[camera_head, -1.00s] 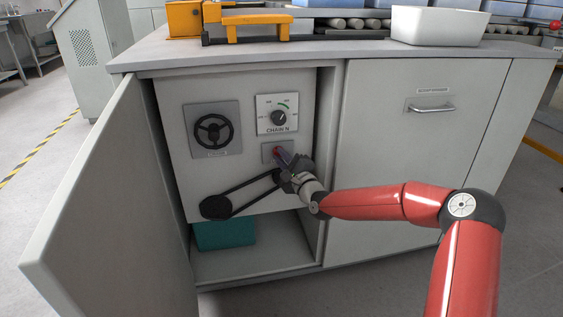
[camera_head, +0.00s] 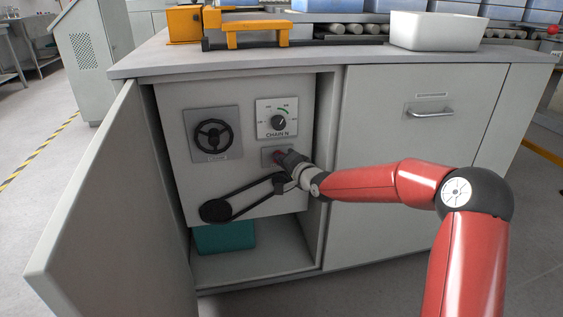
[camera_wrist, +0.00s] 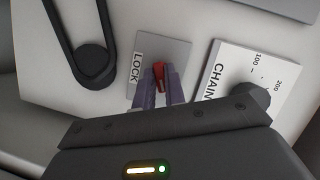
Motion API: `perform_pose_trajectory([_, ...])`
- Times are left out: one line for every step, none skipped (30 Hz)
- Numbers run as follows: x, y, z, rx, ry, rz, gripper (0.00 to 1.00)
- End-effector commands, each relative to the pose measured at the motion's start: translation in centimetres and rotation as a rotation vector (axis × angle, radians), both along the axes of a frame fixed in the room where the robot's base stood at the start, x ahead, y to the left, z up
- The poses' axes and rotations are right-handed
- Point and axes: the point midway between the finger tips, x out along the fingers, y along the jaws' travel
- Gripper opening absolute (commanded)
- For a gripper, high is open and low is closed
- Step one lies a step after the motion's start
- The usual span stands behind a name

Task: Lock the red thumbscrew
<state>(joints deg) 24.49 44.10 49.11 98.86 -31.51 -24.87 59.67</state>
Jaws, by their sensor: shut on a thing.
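The red thumbscrew (camera_wrist: 158,77) sits on a small grey plate marked LOCK (camera_wrist: 174,52) in the wrist view. My gripper (camera_wrist: 159,88) is shut on the thumbscrew, one finger on each side. The fingers hide part of the screw. Its exact turn angle is hard to tell.
A black handwheel (camera_head: 213,136) is left of the dial. A black belt loop with pulleys (camera_head: 240,198) runs just below the gripper. The cabinet door (camera_head: 105,205) stands open at the left. A teal box (camera_head: 225,237) sits in the lower compartment.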

Motion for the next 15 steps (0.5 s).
perform_pose_trajectory([-0.08, 0.08, -0.14, -0.046, -0.011, 0.001, 0.00])
perform_pose_trajectory([-0.08, 0.08, -0.15, -0.073, -0.019, 0.001, 0.00])
perform_pose_trajectory([-0.09, 0.09, -0.16, -0.110, -0.029, 0.001, 0.00])
perform_pose_trajectory([-0.10, 0.14, -0.19, -0.136, -0.037, 0.002, 0.00])
perform_pose_trajectory([-0.09, 0.10, -0.19, -0.164, -0.046, 0.001, 0.00])
perform_pose_trajectory([-0.10, 0.15, -0.20, -0.201, -0.056, 0.001, 0.00])
perform_pose_trajectory([-0.11, 0.16, -0.24, -0.227, -0.064, 0.001, 0.00])
perform_pose_trajectory([-0.09, 0.13, -0.22, -0.255, -0.073, 0.001, 0.00])
perform_pose_trajectory([-0.11, 0.20, -0.26, -0.291, -0.082, 0.002, 0.00])
perform_pose_trajectory([-0.09, 0.16, -0.26, -0.319, -0.092, 0.001, 0.00])
perform_pose_trajectory([-0.10, 0.21, -0.24, -0.347, -0.101, 0.001, 0.00])
perform_pose_trajectory([-0.10, 0.20, -0.32, -0.382, -0.109, 0.002, 0.00])
perform_pose_trajectory([-0.12, 0.23, -0.29, -0.410, -0.119, 0.001, 0.00])
perform_pose_trajectory([-0.13, 0.26, -0.36, -0.438, -0.125, 0.002, 0.00])
perform_pose_trajectory([-0.13, 0.27, -0.36, -0.474, -0.137, 0.001, 0.00])
